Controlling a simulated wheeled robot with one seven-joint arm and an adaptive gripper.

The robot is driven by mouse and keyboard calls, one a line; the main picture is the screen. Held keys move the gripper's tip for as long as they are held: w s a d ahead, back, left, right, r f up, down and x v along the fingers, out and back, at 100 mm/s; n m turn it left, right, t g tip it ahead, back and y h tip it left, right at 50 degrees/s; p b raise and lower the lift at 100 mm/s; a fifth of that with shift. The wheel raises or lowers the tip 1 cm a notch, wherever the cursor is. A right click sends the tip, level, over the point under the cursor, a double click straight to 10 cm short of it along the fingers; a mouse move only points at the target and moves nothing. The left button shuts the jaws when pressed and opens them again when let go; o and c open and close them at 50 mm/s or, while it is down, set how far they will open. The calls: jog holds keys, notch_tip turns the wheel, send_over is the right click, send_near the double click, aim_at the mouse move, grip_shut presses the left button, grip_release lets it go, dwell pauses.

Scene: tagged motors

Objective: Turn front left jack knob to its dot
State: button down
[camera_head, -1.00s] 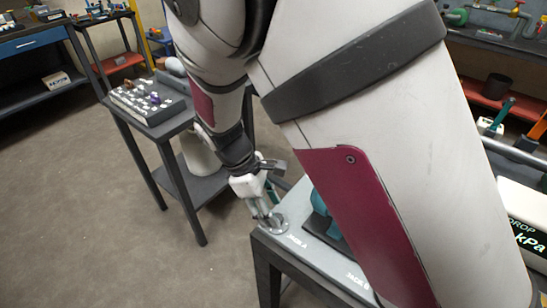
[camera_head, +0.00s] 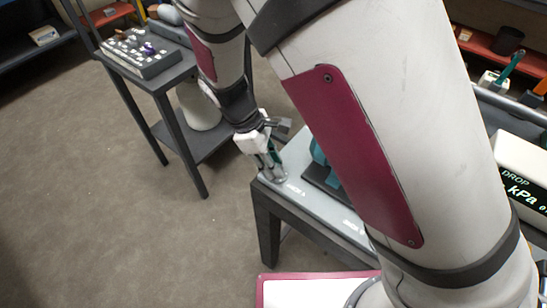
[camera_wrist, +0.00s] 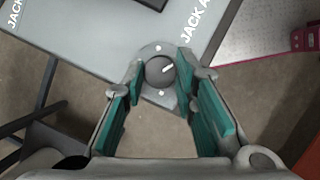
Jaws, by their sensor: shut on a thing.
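The jack knob (camera_wrist: 157,80) is a small dark round knob with a white pointer line, on a grey disc beside the label JACK A (camera_wrist: 196,27). Its line points right and slightly up in the wrist view. White dots show on the disc above and below the knob. My gripper (camera_wrist: 160,74) has its teal-padded fingers on both sides of the knob, shut on it. In the head view, my gripper (camera_head: 273,172) reaches down at the near left corner of the grey table (camera_head: 318,208); the knob is hard to make out there.
A teal motor (camera_head: 320,165) stands on a dark base on the table, close to my arm. JACK B (camera_head: 353,227) is lettered along the edge. A side table with a panel (camera_head: 140,52) stands at left. A red-edged white board (camera_head: 310,292) lies below. Open floor is at left.

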jog(key=shift+m, duration=0.3)
jog(key=m, duration=0.1)
jog(key=m+g, duration=0.1)
jog(key=m, duration=0.1)
jog(key=m+g+y+p, duration=0.1)
jog(key=m, duration=0.1)
jog(key=shift+w+d, duration=0.1)
jog(key=shift+w, duration=0.15)
jog(key=m+y, duration=0.1)
jog(key=m, duration=0.2)
jog(key=m+g, duration=0.1)
jog(key=m, duration=0.2)
jog(key=shift+w+d+y, duration=0.1)
jog(key=shift+y, duration=0.3)
jog(key=shift+p, duration=0.3)
jog(key=c, duration=1.3)
grip_release()
jog(key=v, duration=1.2)
jog(key=shift+d, duration=0.15)
